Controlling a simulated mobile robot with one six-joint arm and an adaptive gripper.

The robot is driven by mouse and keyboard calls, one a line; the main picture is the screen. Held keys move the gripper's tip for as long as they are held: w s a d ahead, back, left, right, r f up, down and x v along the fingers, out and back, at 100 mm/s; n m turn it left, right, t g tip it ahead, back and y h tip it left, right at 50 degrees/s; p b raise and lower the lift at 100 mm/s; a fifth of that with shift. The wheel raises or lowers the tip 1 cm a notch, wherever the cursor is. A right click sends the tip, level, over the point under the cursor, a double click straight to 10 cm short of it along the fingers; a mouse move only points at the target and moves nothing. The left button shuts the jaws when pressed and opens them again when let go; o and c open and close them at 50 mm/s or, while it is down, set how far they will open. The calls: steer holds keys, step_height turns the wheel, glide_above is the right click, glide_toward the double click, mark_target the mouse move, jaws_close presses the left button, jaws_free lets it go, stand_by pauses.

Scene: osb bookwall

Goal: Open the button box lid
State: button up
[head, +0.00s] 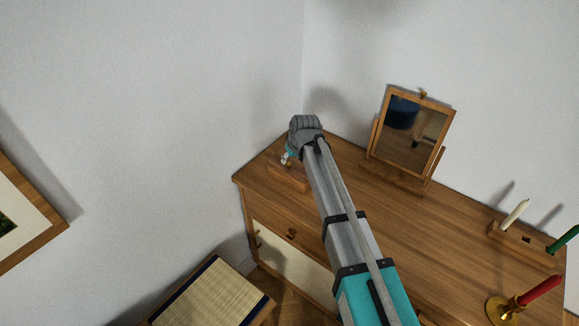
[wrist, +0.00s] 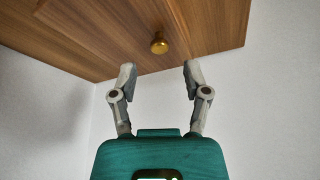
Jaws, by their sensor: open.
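The button box (head: 285,178) is a low wooden box on the left end of the dresser top, partly hidden by my arm in the head view. In the wrist view, a round brass knob (wrist: 159,43) stands out from a brown wooden surface. It looks like the lid's knob, but I cannot tell lid from dresser top there. My gripper (wrist: 159,70) is open and empty. Its two grey fingers are spread to either side of the knob's line, and the knob lies just beyond the fingertips, apart from them. In the head view my gripper (head: 287,157) is at the box, mostly hidden.
The dresser top (head: 390,220) carries a tilting mirror (head: 413,132) behind and right of my arm. Candles, including a white one (head: 514,214) and a red one (head: 539,290), stand at its right. White walls close in behind. A woven-seat stool (head: 212,299) stands in front.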

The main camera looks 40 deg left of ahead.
mark_target(289, 163)
steer(key=shift+b+x, duration=1.25)
steer(key=shift+x, duration=0.4)
jaws_close()
